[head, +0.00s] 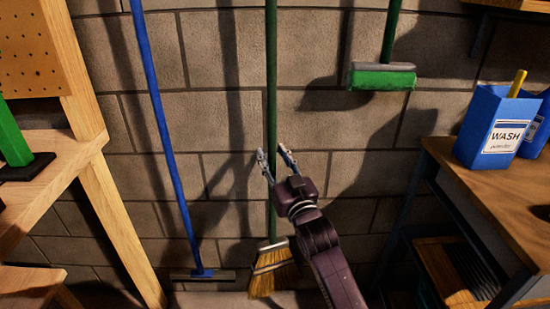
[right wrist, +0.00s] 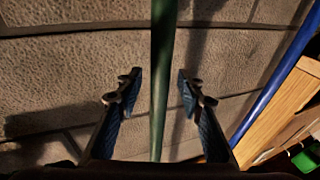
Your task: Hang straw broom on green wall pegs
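The straw broom has a long dark green handle (head: 271,95) and straw bristles (head: 272,275) at its lower end, upright in front of the block wall in the head view. Its top runs out of the picture. My right gripper (head: 274,161) is open at the handle's lower half. In the right wrist view the handle (right wrist: 163,70) passes between the two open fingertips (right wrist: 157,88), with a gap on the left and a narrower one on the right. Part of the broom's lower end is hidden behind my right arm. No green wall pegs show. My left gripper is not in view.
A blue-handled squeegee (head: 160,110) stands left of the broom. A green-headed brush (head: 382,77) hangs at upper right. A wooden workbench (head: 500,190) with blue WASH boxes (head: 497,127) is at right. Wooden shelving (head: 85,150) is at left.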

